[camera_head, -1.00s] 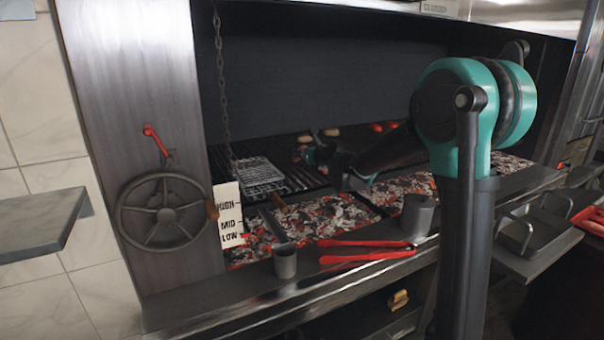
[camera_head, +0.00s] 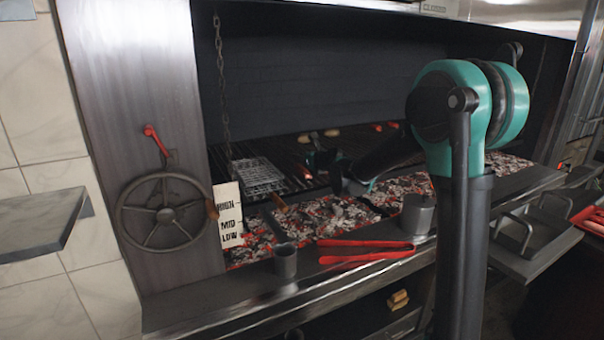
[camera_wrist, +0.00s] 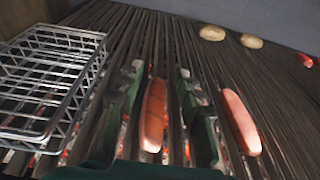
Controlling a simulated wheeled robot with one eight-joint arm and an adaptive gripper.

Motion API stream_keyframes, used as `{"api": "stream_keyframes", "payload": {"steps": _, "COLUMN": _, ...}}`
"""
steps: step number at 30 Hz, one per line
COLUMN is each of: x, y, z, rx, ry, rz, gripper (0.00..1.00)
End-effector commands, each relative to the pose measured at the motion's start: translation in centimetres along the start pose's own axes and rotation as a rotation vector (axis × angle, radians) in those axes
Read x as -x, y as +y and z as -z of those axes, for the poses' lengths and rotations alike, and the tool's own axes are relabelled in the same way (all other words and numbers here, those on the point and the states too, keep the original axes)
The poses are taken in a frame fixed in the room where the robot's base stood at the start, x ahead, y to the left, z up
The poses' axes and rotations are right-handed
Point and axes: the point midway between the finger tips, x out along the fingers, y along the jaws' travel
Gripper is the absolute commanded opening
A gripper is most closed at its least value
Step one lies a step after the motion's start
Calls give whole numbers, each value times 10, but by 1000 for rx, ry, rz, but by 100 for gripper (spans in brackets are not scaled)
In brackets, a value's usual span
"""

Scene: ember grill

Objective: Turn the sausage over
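In the wrist view, a browned sausage (camera_wrist: 153,115) with dark marks lies lengthwise on the grill bars. My gripper (camera_wrist: 159,74) is open, with one finger on each side of this sausage. Gaps show between it and both fingers. A second, paler sausage (camera_wrist: 240,121) lies outside the right finger. In the head view my gripper (camera_head: 320,162) is low over the grill, small and partly hidden by my own arm. A reddish sausage (camera_head: 303,169) shows just beside it there.
A wire basket (camera_wrist: 48,85) lies close left of my gripper. Two round pale items (camera_wrist: 212,33) (camera_wrist: 251,41) lie farther back. Glowing coals (camera_head: 330,215) line the front.

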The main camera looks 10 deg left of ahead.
Motion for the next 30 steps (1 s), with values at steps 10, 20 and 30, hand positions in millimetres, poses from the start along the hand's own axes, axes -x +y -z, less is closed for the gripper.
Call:
{"api": "stream_keyframes", "payload": {"steps": 10, "x": 0, "y": 0, "z": 0, "rx": 0, "ry": 0, "rz": 0, "gripper": 44}}
{"api": "stream_keyframes", "payload": {"steps": 20, "x": 0, "y": 0, "z": 0, "rx": 0, "ry": 0, "rz": 0, "gripper": 60}}
{"api": "stream_keyframes", "payload": {"steps": 30, "x": 18, "y": 0, "z": -14, "rx": 0, "ry": 0, "rz": 0, "gripper": 60}}
